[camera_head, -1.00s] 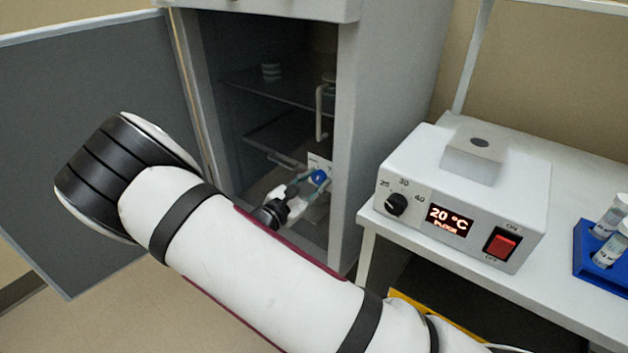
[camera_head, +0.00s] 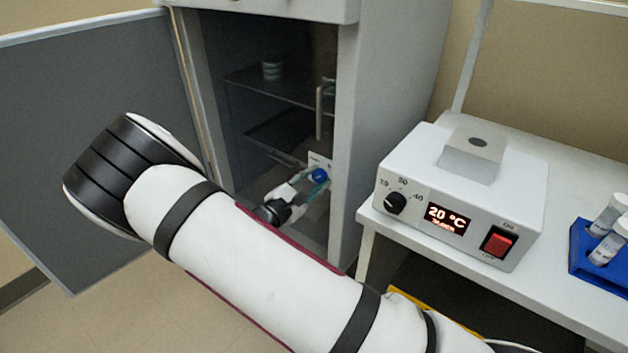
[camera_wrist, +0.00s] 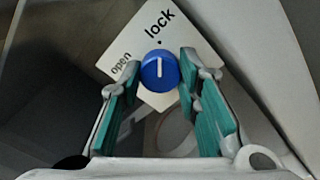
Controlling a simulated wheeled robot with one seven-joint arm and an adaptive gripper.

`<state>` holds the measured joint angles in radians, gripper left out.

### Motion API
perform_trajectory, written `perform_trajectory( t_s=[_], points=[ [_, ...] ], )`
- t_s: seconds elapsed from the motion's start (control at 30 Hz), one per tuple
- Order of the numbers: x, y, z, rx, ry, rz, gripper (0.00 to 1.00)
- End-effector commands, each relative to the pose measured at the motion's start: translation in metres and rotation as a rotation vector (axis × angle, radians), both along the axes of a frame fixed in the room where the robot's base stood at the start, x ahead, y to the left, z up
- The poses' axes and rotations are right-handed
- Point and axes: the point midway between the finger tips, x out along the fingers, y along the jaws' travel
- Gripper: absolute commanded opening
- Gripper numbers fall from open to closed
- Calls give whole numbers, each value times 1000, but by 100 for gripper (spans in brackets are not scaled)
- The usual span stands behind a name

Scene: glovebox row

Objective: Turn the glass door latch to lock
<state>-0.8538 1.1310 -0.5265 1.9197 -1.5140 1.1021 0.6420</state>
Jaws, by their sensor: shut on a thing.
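The latch is a round blue knob (camera_wrist: 159,71) with a white line, on a white plate (camera_wrist: 120,50) marked "open" and "lock". In the wrist view the line runs upright, roughly in line with the small dot by the word "lock". My gripper (camera_wrist: 161,72) is shut on the knob, with one teal-padded finger on each side. In the head view the blue knob (camera_head: 319,175) sits low on the right edge of the glass door (camera_head: 270,130). My gripper also shows there (camera_head: 310,178), partly hidden behind my forearm.
A vertical door handle (camera_head: 319,110) stands above the latch. A white heater box (camera_head: 465,195) reading 20 °C and a blue tube rack (camera_head: 595,255) are on the bench at right. A grey panel (camera_head: 90,150) stands at left.

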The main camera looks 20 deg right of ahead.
Motion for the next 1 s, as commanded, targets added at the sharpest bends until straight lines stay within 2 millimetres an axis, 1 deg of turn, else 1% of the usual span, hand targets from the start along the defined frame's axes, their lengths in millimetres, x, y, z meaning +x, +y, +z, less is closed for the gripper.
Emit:
perform_trajectory(
  t_s=[0.13,0.17,0.2,0.23,0.53,0.67,0.77,1.0],
  points=[
    [0,0,-1,2,2,0,3],
    [0,0,-1,2,2,0,37],
    [0,0,-1,2,2,0,46],
    [0,0,-1,2,2,0,50],
    [0,1,0,1,1,0,50],
    [-5,8,0,1,1,1,50],
    [-14,21,-1,3,2,4,50],
    [-43,60,-1,2,0,4,50]
  ],
)
